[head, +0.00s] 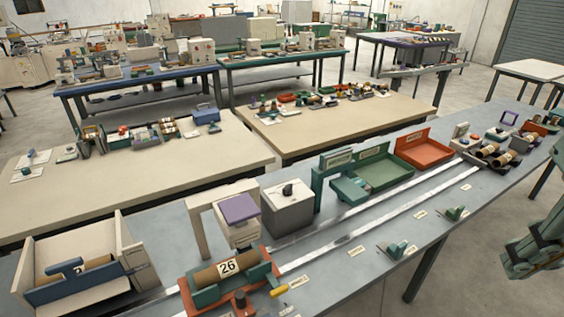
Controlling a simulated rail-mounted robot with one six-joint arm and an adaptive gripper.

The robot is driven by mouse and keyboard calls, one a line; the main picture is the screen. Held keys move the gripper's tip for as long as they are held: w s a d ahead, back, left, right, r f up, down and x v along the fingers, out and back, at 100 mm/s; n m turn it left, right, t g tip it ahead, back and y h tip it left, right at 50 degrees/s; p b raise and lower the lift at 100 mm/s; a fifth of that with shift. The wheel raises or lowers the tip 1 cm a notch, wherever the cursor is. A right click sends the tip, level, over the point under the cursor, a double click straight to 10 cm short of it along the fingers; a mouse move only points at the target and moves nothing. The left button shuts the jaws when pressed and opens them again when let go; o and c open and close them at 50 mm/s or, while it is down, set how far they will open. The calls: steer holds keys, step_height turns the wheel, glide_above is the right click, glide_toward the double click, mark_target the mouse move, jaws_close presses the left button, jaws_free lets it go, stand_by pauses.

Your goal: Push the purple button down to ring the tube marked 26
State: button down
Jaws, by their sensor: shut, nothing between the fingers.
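The purple button (239,208) is a flat, wide pad at the cream arch-shaped frame (196,222), in the left-centre foreground. A pale block shows just under it. The brown cardboard tube (207,275) with a white label reading 26 lies in a red and teal cradle (206,298), in front of and below the purple button. My gripper (512,266) shows at the right edge, partly cut off. It is shut and empty, hanging beside the bench, far to the right of the button and the tube.
Two metal rails (390,208) run along the grey bench. A grey box (289,209) with a dark knob stands right of the button. Green (377,172) and red (425,147) trays stand farther back. A cream bin (85,245) holds another tube at left.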

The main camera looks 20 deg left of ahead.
steer(key=w+a+r+n+p, duration=0.1)
steer(key=w+a+n, duration=0.15)
steer(key=w, duration=0.25)
steer(key=w+a+r+n+g, duration=0.1)
steer(key=w+a+n, duration=0.15)
steer(key=w, duration=0.35)
steer(key=w+a+r+n+p, duration=0.1)
steer(key=w+n, duration=0.2)
steer(key=w, duration=0.2)
steer(key=w+a+f+n+p, duration=0.3)
steer(key=w+a+n, duration=0.4)
steer(key=w+a, duration=0.6)
steer(key=n+g+p, duration=0.3)
steer(key=n+p, duration=0.4)
steer(key=n, duration=0.3)
glide_above(239, 205)
step_height(239, 205, down, 4)
steer(key=shift+s+a+f, duration=0.1)
steer(key=shift+s+f, duration=0.05)
steer(key=shift+f, duration=0.1)
steer(key=shift+f+p, duration=0.65)
steer(key=shift+f, duration=6.3)
